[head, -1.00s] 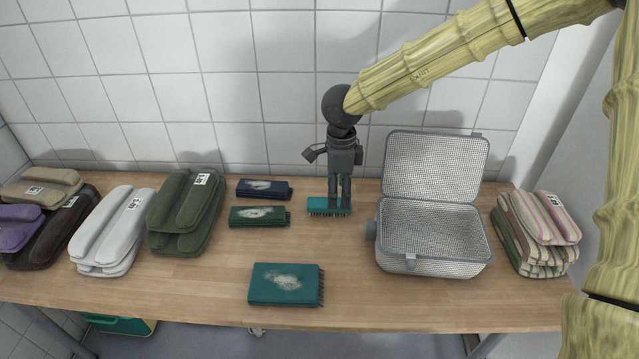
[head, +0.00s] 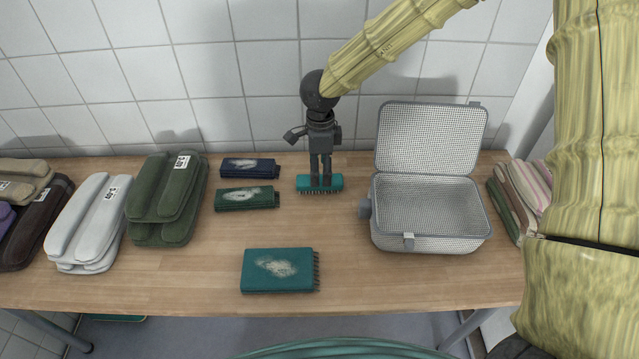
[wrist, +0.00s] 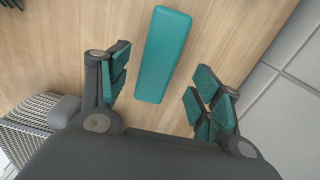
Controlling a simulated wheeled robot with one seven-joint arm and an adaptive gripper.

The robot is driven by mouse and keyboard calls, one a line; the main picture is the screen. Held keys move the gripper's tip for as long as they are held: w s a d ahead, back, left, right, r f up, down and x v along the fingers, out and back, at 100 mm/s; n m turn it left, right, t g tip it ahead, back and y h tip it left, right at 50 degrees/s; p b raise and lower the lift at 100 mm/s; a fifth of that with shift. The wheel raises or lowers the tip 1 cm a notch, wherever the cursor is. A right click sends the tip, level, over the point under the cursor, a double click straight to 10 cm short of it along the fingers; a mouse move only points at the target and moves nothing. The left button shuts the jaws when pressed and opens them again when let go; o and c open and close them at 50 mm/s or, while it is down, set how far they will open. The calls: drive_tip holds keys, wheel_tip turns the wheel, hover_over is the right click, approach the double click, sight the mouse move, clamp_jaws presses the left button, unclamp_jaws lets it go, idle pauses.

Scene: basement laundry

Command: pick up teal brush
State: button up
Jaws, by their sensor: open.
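The teal brush (head: 335,184) lies bristles down near the back of the wooden table. My gripper (head: 320,183) points down over its middle. In the wrist view the smooth teal back of the brush (wrist: 163,50) shows between the two open fingers (wrist: 160,92), with bare gaps on both sides. The fingers have teal pads and hold nothing. I cannot tell how far the fingertips are above the brush or beside it. A larger, darker teal-green brush (head: 277,270) with a pale worn patch lies near the front edge.
An open wire-mesh case (head: 430,215) stands right of the brush. A dark green brush (head: 247,198) and a navy brush (head: 249,168) lie to the left. Folded green (head: 167,200), white (head: 88,225) and striped (head: 527,190) cloths flank them. A tiled wall rises behind.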

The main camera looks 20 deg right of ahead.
sight(320, 179)
drive_tip(key=shift+a+f, duration=0.1)
drive_tip(key=shift+f, duration=2.15)
drive_tip(key=shift+c, duration=0.3)
drive_tip(key=c, duration=1.1)
drive_tip(key=shift+r, duration=0.1)
drive_tip(key=shift+r, duration=0.5)
drive_tip(key=shift+s+a+r, duration=0.1)
drive_tip(key=shift+s+r, duration=0.15)
drive_tip(key=shift+r, duration=0.35)
drive_tip(key=shift+s+r, duration=0.2)
drive_tip(key=shift+r, duration=0.4)
drive_tip(key=s+a, duration=0.1)
drive_tip(key=s, duration=0.4)
drive_tip(key=s+a+r, duration=0.1)
drive_tip(key=s, duration=0.3)
drive_tip(key=s+a+b, duration=0.1)
drive_tip(key=s+a, duration=0.1)
drive_tip(key=s, duration=0.3)
drive_tip(key=shift+s+a+r, duration=0.1)
drive_tip(key=shift+s+r, duration=0.15)
drive_tip(key=shift+s, duration=0.05)
